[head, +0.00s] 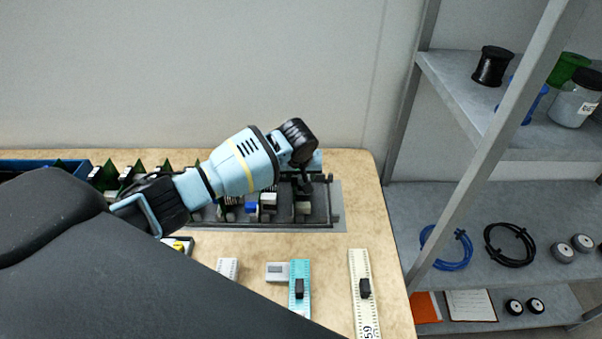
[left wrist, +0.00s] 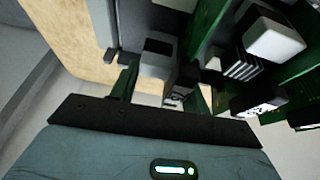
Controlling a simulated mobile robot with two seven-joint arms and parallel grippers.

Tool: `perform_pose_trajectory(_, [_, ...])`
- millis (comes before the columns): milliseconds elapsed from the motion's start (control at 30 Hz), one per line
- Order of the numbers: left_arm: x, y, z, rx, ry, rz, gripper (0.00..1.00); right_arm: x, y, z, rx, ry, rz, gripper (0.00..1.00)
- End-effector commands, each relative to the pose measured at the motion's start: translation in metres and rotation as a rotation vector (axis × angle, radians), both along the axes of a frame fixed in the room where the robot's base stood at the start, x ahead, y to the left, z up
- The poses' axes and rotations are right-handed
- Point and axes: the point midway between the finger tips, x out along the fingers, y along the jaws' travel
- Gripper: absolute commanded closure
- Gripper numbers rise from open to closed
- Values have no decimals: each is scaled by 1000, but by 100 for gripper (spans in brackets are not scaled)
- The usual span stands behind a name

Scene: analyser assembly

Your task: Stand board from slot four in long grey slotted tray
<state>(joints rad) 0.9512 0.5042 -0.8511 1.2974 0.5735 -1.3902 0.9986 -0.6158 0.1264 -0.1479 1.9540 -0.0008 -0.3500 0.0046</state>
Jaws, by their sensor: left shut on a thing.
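The long grey slotted tray (head: 336,207) lies at the back right of the table, with several boards standing in it. My left gripper (head: 306,186) points down over the tray's right end, shut on a board (head: 303,208) with a pale block on it. My arm and gripper hide most of this board, and I cannot tell whether its lower edge is seated in a slot. In the left wrist view, green boards (left wrist: 207,32) with white and black parts rise close in front of the dark gripper body. Slot numbers cannot be read.
Green boards (head: 137,169) stand in a row at the back left near a blue container (head: 40,166). A teal strip (head: 299,278), a cream strip (head: 359,265) and a small grey box (head: 277,271) lie in front. Shelves (head: 465,200) stand right of the table.

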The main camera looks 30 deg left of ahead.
Motion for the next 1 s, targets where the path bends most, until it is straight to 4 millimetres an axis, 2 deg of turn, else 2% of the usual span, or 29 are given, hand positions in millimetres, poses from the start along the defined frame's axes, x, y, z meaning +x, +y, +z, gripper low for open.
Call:
perform_pose_trajectory(167, [0,0,0,0,-1,0,87,0,0,0,0,0,0,53])
perform_pose_trajectory(200, [0,0,0,0,-1,0,52,0,0,0,0,0,0,53])
perform_pose_trajectory(400, [0,0,0,0,-1,0,28,0,0,0,0,0,0,53])
perform_pose_trajectory(567, [0,0,0,-1,0,0,28,0,0,0,0,0,0,53])
perform_pose_trajectory(633, [0,0,-1,0,1,0,23,0,0,0,0,0,0,53])
perform_pose_trajectory(1000, [0,0,0,-1,0,0,23,0,0,0,0,-1,0,53])
